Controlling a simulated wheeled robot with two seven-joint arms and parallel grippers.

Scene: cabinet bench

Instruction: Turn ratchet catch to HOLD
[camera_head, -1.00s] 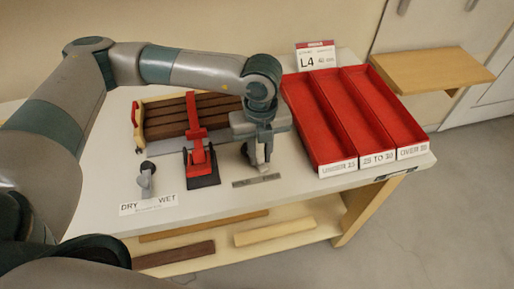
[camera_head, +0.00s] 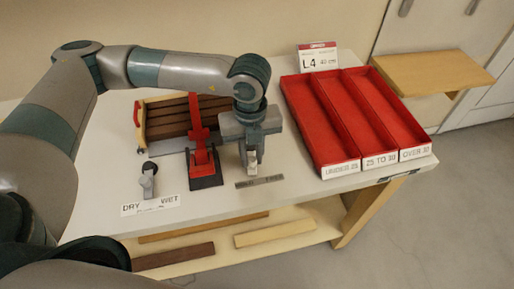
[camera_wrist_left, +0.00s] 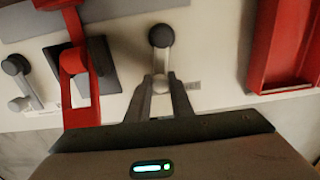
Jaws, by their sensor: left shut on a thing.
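The ratchet catch is a small grey lever on a dark round pivot (camera_wrist_left: 161,36), seen in the left wrist view. My left gripper (camera_wrist_left: 161,84) is shut on the lever's grey handle (camera_wrist_left: 160,62), which points nearly straight toward the gripper. In the head view my left gripper (camera_head: 252,160) comes down over the catch and hides most of it. A grey label plate (camera_head: 260,182) lies just in front; its left word looks like HOLD, the right one is too blurred to be sure. My right gripper is not in view.
A red clamp lever (camera_head: 203,157) stands close left of the gripper, before a rack of brown boards (camera_head: 165,120). Further left is a DRY/WET lever (camera_head: 148,180). A red three-channel tray (camera_head: 310,125) stands at the right. Bare bench lies in front.

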